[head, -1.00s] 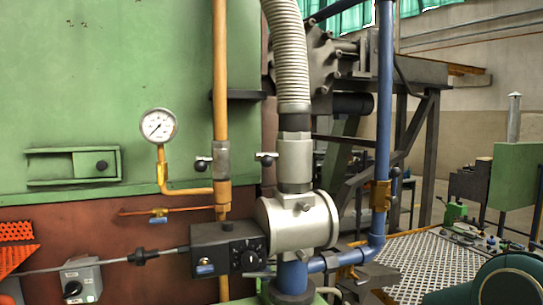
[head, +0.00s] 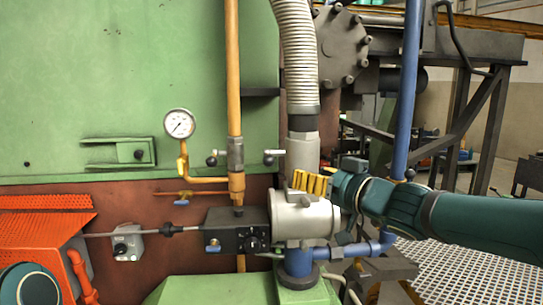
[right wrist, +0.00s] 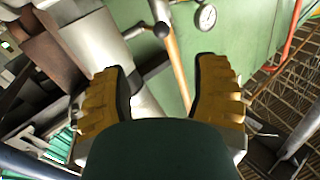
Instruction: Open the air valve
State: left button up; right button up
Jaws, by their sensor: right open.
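A blue pipe (head: 410,90) comes down on the right and bends left at the bottom. A black knob (head: 410,174) shows on it just above my right arm, which hides the pipe's fitting; I cannot tell for sure that this is the air valve. My right gripper (head: 312,182), with yellow finger pads, is in front of the grey vertical pipe, just above the pale round housing (head: 305,217). In the right wrist view the two fingers (right wrist: 163,68) are spread and empty, with an orange pipe (right wrist: 177,60) behind them. My left gripper is not in view.
A pressure gauge (head: 179,124) and the orange pipe (head: 233,70) with small levers stand left of the gripper. A black control box (head: 236,235) adjoins the housing. An orange perforated guard (head: 45,228) is at lower left. White grating (head: 480,230) covers the right floor.

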aim_at(273, 163)
jog(key=x, duration=1.4)
jog(key=shift+a+r, duration=0.1)
jog(key=shift+c, duration=0.4)
grip_shut()
